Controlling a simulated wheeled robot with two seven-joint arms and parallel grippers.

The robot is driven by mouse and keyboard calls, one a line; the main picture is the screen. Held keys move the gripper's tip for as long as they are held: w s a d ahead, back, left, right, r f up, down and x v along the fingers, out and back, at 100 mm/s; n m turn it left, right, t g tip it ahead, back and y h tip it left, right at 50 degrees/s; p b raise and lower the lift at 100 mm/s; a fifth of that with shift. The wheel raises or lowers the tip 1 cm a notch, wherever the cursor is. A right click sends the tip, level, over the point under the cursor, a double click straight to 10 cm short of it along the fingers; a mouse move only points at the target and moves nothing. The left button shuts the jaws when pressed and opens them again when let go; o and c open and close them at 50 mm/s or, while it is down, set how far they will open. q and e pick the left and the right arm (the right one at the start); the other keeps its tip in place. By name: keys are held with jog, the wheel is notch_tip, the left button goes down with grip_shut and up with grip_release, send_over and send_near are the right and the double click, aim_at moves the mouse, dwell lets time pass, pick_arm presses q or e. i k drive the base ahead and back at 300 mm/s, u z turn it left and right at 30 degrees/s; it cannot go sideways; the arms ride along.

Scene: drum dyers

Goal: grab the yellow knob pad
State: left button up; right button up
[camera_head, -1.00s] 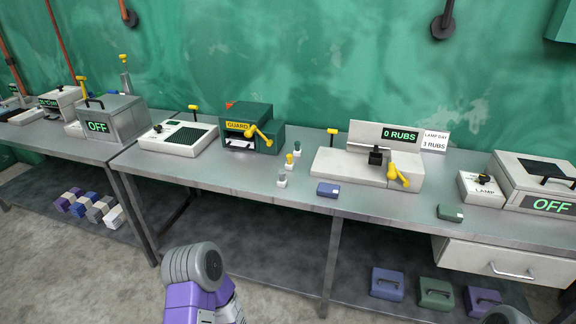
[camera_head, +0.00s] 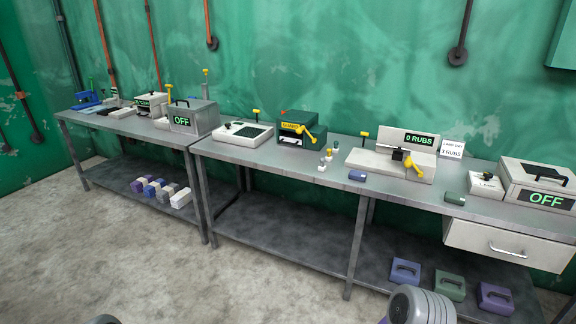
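The yellow knob pad (camera_head: 328,158) looks like a small pale block with a yellow top. It stands on the metal workbench (camera_head: 300,184), in a short row between a grey-topped pad (camera_head: 321,166) and a green-topped pad (camera_head: 336,147). The row lies just right of the green box marked GUARD (camera_head: 290,126). At this size its fine shape is hard to tell. Neither of my grippers shows. Only a grey and purple part of my arm shows at the bottom right, and a small dark part at the bottom left.
A rub machine with a yellow handle (camera_head: 385,165) stands right of the pads, and a blue block (camera_head: 357,175) lies at the bench's front edge. A flat white device (camera_head: 243,134) stands left of the GUARD box. The floor before the bench is clear.

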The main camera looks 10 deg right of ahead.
aim_at(329, 157)
jog(key=u, duration=0.7)
jog(key=i, duration=2.35)
jog(key=z, duration=0.95)
